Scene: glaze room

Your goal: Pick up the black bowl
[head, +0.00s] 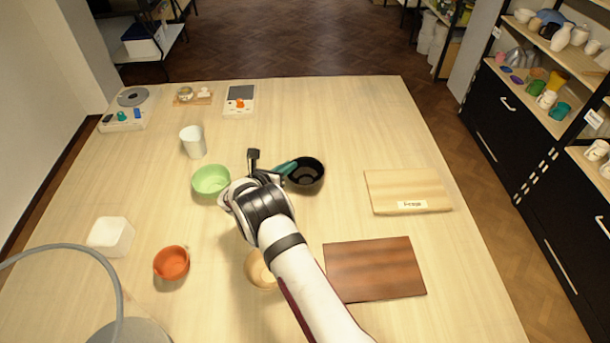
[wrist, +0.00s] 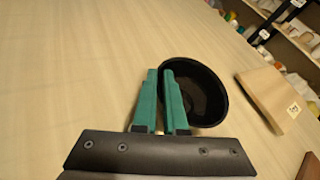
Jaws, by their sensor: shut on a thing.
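The black bowl (head: 308,176) is upright, right of my gripper (head: 290,167) in the head view. In the wrist view the black bowl (wrist: 205,90) shows its dark inside and rim. My gripper (wrist: 163,75) has green fingers, close together at the bowl's left rim. One finger is over the inside of the bowl and the other is outside it, so the jaws are shut on the bowl's wall. I cannot tell whether the bowl's base touches the table.
A green bowl (head: 211,180) and a white cup (head: 193,142) stand left of my gripper. A light board (head: 408,188) and a dark brown board (head: 374,268) lie to the right. An orange bowl (head: 171,263) and a tan bowl (head: 259,270) are nearer. The table beyond the black bowl is clear.

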